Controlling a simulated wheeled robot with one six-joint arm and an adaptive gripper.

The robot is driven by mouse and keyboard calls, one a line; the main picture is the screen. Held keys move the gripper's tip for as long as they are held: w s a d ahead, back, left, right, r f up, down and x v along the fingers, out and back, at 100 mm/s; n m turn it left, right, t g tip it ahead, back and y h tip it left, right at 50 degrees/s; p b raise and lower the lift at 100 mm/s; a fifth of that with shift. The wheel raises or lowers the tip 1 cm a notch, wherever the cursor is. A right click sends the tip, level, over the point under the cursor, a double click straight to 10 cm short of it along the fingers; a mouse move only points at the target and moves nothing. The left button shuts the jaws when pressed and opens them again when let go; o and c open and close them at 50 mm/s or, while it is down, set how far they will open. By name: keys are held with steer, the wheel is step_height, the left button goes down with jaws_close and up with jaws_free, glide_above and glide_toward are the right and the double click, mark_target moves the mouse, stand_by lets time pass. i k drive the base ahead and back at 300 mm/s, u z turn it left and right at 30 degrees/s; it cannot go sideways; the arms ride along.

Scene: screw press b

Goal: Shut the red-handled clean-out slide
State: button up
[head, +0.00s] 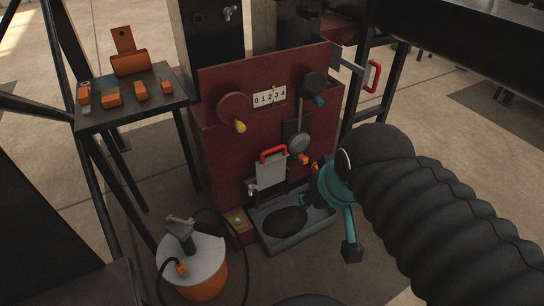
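A pale grey plate with a red handle (272,153) stands upright at the front of the dark red press (225,150), above a grey tray (268,241). A second red handle (374,76) sits on a grey plate (347,63) sticking out at the press's upper right. I cannot tell which of the two is the clean-out slide. My gripper (330,226), teal with dark fingertips, is right of the tray and below both handles. Its fingers look spread apart, with nothing visible between them. It appears clear of both handles, though depth is hard to judge.
The tray holds a dark mound (284,221). A lever with a round grey end (299,144) hangs on the press front. An orange and white bucket (203,275) with a hose stands front left. A small table (102,112) with orange parts stands left. My thick black arm covers the right side.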

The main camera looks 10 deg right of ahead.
mark_target(271, 171)
steer(key=z, duration=0.25)
steer(key=k, duration=1.1)
steer(key=u, duration=0.25)
